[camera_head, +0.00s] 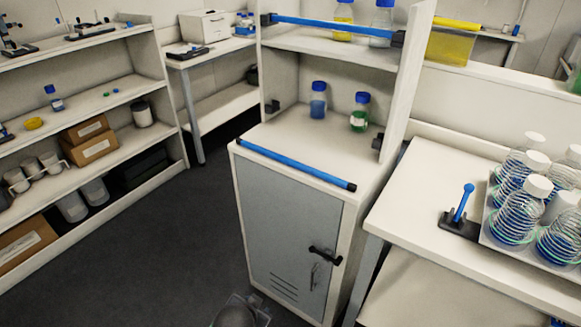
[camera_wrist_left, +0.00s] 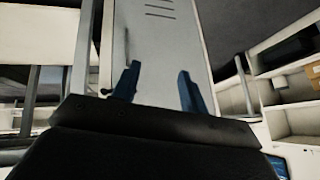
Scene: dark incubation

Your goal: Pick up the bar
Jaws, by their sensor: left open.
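A blue bar (camera_head: 296,166) with black ends lies along the front edge of the white counter top (camera_head: 340,158) of the cabinet. A second blue bar (camera_head: 330,25) spans the front of the upper shelf, its ends in dark brackets. My left gripper (camera_wrist_left: 156,84) shows in the left wrist view, with its two blue fingers apart and nothing between them. Beyond the fingers is a pale cabinet door (camera_wrist_left: 160,40) with slots. No bar can be made out in that view.
Two blue-capped bottles (camera_head: 318,100) (camera_head: 359,111) stand on the counter behind the lower bar. The cabinet door has a black handle (camera_head: 325,256). Dark floor (camera_head: 175,235) is clear on the left.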

